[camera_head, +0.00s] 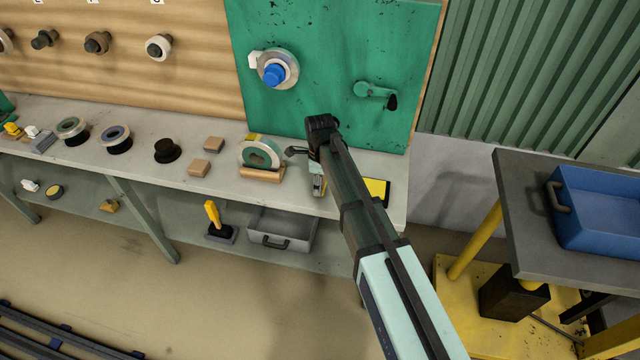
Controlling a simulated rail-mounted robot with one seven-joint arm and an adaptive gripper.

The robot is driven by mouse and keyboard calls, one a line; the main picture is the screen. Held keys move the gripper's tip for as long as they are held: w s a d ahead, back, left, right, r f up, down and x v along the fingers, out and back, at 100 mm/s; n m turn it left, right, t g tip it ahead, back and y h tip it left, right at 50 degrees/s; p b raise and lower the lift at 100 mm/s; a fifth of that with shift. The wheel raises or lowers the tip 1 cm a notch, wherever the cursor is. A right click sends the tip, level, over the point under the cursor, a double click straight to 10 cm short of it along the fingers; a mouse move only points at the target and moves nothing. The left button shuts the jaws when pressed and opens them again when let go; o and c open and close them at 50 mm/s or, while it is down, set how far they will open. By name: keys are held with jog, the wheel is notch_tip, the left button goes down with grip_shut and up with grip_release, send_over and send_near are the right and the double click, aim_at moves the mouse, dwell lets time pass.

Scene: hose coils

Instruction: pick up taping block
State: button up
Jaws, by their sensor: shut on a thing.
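My gripper (317,178) is at the end of my dark arm, low over the right part of the grey bench, in front of the green panel. It is shut on a small block (319,187) with a pale and yellowish side, mostly hidden by the gripper and arm. I take this for the taping block, but its full shape does not show. I cannot tell whether it touches the bench top.
Left of my gripper, a tape roll (262,153) stands in a tan holder (262,173). A yellow and black pad (377,189) lies to the right. Two tan blocks (199,168) and a black disc (167,151) are further left. A crank (375,92) juts from the panel.

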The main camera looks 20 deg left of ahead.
notch_tip(320, 180, up, 19)
jog(key=b, duration=0.3)
jog(key=shift+r+b, duration=0.2)
jog(key=shift+b, duration=0.2)
jog(key=o, duration=0.7)
jog(key=c, duration=0.8)
